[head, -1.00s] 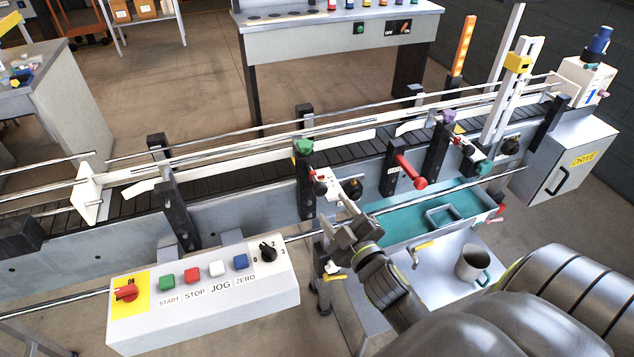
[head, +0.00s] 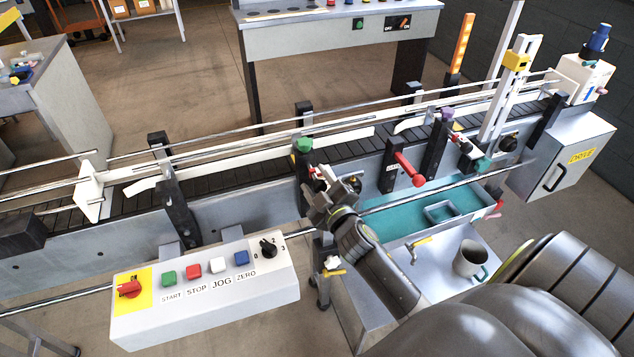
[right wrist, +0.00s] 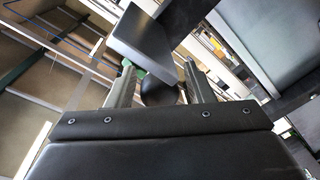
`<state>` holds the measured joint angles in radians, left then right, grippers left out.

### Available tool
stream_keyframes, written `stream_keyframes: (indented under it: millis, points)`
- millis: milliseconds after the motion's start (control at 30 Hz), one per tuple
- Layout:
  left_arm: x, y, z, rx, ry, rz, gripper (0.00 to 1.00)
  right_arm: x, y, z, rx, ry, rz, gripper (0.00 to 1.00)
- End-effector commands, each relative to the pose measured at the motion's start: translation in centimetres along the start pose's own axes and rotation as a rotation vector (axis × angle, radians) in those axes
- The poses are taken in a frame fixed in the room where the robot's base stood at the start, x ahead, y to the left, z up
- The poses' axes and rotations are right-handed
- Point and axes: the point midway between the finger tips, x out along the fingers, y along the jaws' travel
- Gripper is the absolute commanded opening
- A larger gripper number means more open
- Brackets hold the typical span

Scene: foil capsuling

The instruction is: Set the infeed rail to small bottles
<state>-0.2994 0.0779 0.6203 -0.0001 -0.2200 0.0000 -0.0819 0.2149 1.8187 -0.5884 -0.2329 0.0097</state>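The infeed rail (head: 230,164) is a long white strip with metal rods along the conveyor (head: 235,181). A black post with a green knob (head: 304,145) stands at its right part, and a red-and-white fitting (head: 317,177) sits low on that post. My right gripper (head: 331,195) is close in front of this fitting and hides part of it. In the right wrist view its two grey fingers (right wrist: 159,84) are apart. A dark round part (right wrist: 158,93) shows between or behind them; I cannot tell if they touch it. My left gripper is not in view.
A control box (head: 205,290) with coloured buttons and a selector is left of my right arm. A red handle (head: 409,169) juts out to the right, above a teal tray (head: 400,226). A mug (head: 469,259) stands on the lower shelf. A purple knob (head: 447,114) tops another post.

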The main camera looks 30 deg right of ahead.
Motion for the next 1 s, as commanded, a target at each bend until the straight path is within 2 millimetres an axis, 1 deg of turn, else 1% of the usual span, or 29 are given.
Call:
stream_keyframes:
  millis: [33, 333, 367, 567, 767, 800, 933, 1000]
  points:
    - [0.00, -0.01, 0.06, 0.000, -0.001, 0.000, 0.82, -0.02, 0.00, 0.00, 0.000, 0.000, 0.000, 0.40]
    - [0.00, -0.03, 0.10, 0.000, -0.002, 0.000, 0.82, -0.04, -0.03, 0.02, 0.001, -0.001, 0.000, 0.01]
    - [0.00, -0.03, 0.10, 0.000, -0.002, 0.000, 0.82, -0.04, -0.04, 0.03, 0.001, -0.001, -0.001, 0.00]
    - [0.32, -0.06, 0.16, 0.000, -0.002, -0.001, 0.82, -0.28, -0.16, 0.11, 0.001, -0.001, -0.001, 0.00]
    - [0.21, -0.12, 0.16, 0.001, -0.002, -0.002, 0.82, -0.28, -0.10, 0.05, 0.001, -0.001, -0.001, 0.00]
    - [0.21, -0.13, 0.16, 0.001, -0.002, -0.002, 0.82, -0.28, -0.10, 0.05, 0.001, -0.001, -0.001, 0.34]
    - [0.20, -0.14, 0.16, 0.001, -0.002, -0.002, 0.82, -0.27, -0.08, 0.03, 0.001, -0.001, -0.001, 0.51]
    - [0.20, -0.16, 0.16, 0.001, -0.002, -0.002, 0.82, -0.27, -0.07, 0.02, 0.001, -0.001, -0.001, 0.51]
